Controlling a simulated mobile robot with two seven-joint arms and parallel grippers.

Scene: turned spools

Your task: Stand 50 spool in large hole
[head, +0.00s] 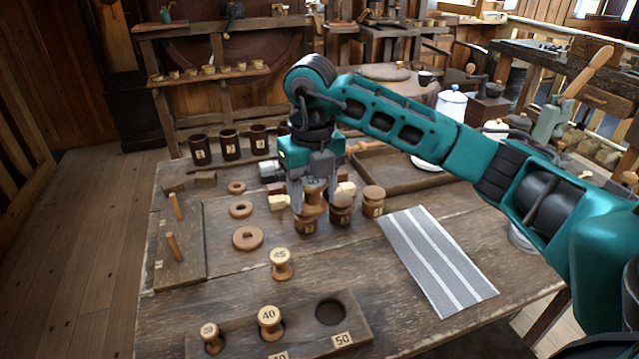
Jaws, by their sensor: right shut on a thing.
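My right gripper (314,200) reaches down over the middle of the table and is shut on a wooden spool (315,198); I cannot read a number on it. It is just above or in front of a brown jar (305,224); I cannot tell whether they touch. The wooden hole board (367,325) lies at the front edge. Its large hole (331,311), beside the "50" label (342,340), is empty. The 40 spool (269,318) and a smaller spool (209,334) stand in its other holes. A 45 spool (281,261) stands upright on the table behind the board. My left gripper is not in view.
Several wooden rings (247,239) and a peg board (180,250) lie left. A grey striped cloth (437,262) lies right. Bare table lies between the 45 spool and the cloth.

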